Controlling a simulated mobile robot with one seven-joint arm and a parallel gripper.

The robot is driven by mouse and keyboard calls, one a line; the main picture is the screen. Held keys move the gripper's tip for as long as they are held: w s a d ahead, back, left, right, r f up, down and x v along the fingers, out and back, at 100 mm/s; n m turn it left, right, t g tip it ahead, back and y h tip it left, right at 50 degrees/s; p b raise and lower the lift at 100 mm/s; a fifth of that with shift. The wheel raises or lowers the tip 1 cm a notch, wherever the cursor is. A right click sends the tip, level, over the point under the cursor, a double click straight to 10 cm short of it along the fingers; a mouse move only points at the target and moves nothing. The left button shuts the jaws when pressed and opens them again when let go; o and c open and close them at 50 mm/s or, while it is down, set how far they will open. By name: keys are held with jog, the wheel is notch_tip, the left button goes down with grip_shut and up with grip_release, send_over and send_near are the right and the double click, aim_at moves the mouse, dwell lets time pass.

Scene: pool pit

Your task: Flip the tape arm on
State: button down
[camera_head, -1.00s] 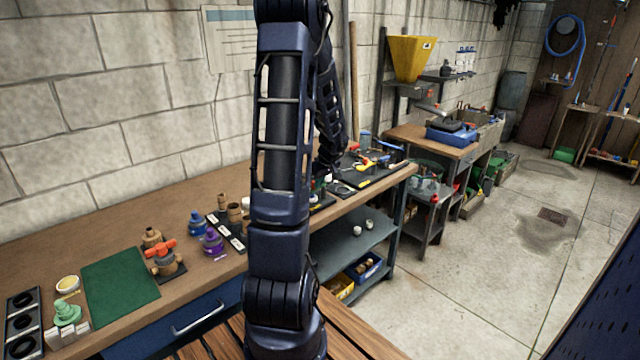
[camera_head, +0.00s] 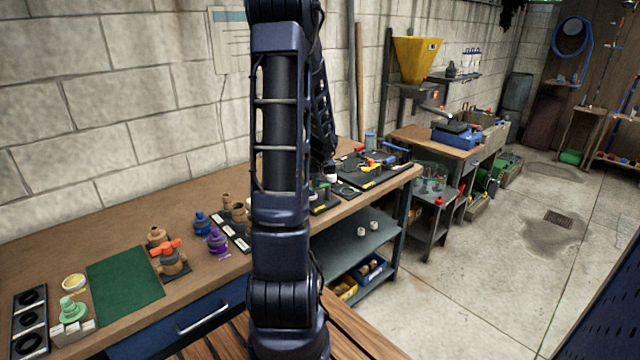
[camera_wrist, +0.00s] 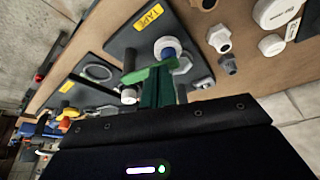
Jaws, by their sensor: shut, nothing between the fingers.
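In the wrist view a dark board with a yellow TAPE label (camera_wrist: 148,17) lies on the bench. On it stands a white and blue round part (camera_wrist: 168,48) with a pale nut-like piece beside it. A bright green arm (camera_wrist: 138,75) lies across in front of that part. My gripper (camera_wrist: 158,86) is shut, its dark green fingertips right at the green arm. Whether they touch it I cannot tell. In the head view my arm covers most of the tape board, and the gripper is a small dark shape above the bench's right part.
White fittings (camera_wrist: 220,38) lie right of the board in the wrist view. Another dark board with a grey ring (camera_wrist: 97,72) is on the left. In the head view a green mat (camera_head: 125,286) and valve parts (camera_head: 170,258) occupy the bench's left part.

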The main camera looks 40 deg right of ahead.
jog(key=shift+w+m, duration=0.5)
jog(key=shift+w, duration=1.3)
jog(key=shift+s+a, duration=0.25)
jog(key=s+a+r, duration=0.4)
jog(key=a+r, duration=0.1)
jog(key=r, duration=0.4)
jog(key=shift+s+r, duration=0.2)
jog(key=shift+s, duration=0.05)
jog(key=shift+a, duration=0.1)
